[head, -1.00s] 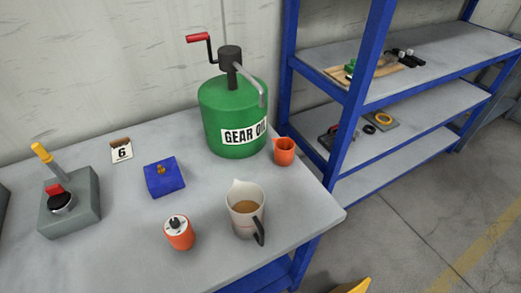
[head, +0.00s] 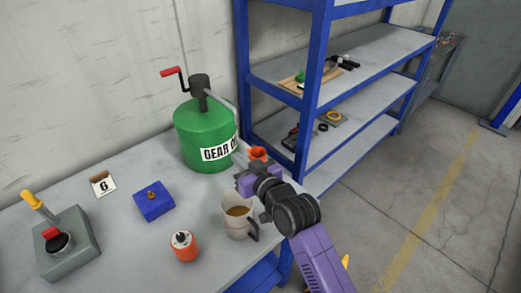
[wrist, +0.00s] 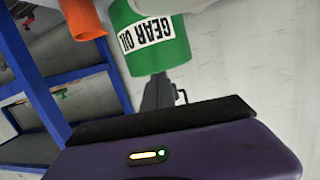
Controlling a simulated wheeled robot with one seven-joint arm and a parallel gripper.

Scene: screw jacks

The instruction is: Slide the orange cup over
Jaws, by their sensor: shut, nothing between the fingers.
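The orange cup (head: 258,153) stands near the table's right edge, beside the green gear oil drum (head: 195,135). My gripper (head: 240,172) is shut and empty, in front of the cup, and hides its lower part in the head view. I cannot tell whether they touch. In the wrist view the picture is turned over; the orange cup (wrist: 82,18) is cut off at the top left, and the drum (wrist: 155,40) is at the top middle. A dark edge and purple body of my gripper (wrist: 160,122) fill the lower part.
A beige measuring jug (head: 237,218) with brown liquid stands close to my arm. An orange can (head: 183,246), a blue block (head: 153,201), a number 6 card (head: 103,184) and a grey lever box (head: 66,245) are further left. A blue shelf rack (head: 312,100) stands behind right.

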